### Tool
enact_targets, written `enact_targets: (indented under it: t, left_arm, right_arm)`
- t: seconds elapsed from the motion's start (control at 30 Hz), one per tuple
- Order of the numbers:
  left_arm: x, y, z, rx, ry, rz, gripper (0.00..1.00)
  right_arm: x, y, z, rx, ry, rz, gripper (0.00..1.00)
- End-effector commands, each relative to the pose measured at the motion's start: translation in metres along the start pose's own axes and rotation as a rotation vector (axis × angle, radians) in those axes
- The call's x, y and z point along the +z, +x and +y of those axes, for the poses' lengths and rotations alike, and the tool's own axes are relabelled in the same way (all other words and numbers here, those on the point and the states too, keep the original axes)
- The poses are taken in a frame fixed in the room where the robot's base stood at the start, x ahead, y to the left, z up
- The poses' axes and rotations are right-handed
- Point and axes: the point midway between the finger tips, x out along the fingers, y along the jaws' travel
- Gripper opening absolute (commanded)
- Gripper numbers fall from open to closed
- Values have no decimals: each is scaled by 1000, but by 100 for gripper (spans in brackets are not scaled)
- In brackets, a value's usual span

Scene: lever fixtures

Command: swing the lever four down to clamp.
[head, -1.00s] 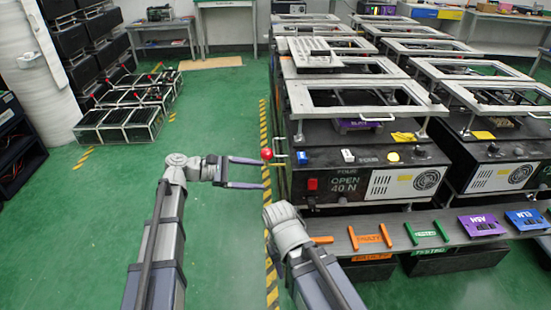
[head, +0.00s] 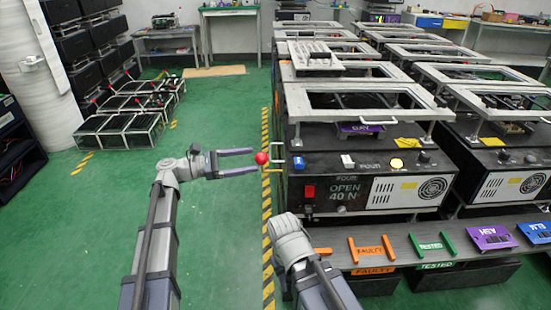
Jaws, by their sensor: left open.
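The lever has a red ball knob (head: 262,158) and sticks out from the left side of the black fixture box marked FOUR (head: 345,187). My left gripper (head: 256,161) is open. Its two fingers point right, with the tips at the knob, one above it and one below in the picture. I cannot tell whether they touch it. My right arm (head: 291,243) shows at the bottom centre, but its fingers do not show.
A metal frame (head: 365,100) sits above the box. A shelf (head: 400,235) in front carries orange FAULTY and green TESTED handles and a purple ASH block (head: 491,238). More fixtures stand behind and to the right.

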Motion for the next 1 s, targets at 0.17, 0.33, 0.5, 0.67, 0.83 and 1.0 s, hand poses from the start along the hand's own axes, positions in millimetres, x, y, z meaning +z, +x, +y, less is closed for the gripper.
enact_targets:
  t: [0.17, 0.33, 0.5, 0.67, 0.83, 1.0]
  left_arm:
    - [0, 8, 0, -2, 1, 1, 80]
    - [0, 33, -1, -4, 1, 1, 80]
    - [0, 58, 0, -3, 2, 1, 80]
    - [0, 73, 0, -2, 2, 1, 80]
    - [0, 78, 0, -1, 2, 1, 80]
    - [0, 78, 0, -1, 2, 2, 80]
  right_arm:
    - [0, 0, 0, 0, 0, 0, 41]
    - [0, 0, 0, 0, 0, 0, 41]
    - [0, 0, 0, 0, 0, 0, 41]
    - [0, 0, 0, 0, 0, 0, 41]
    - [0, 0, 0, 0, 0, 0, 41]
    - [0, 0, 0, 0, 0, 0, 41]
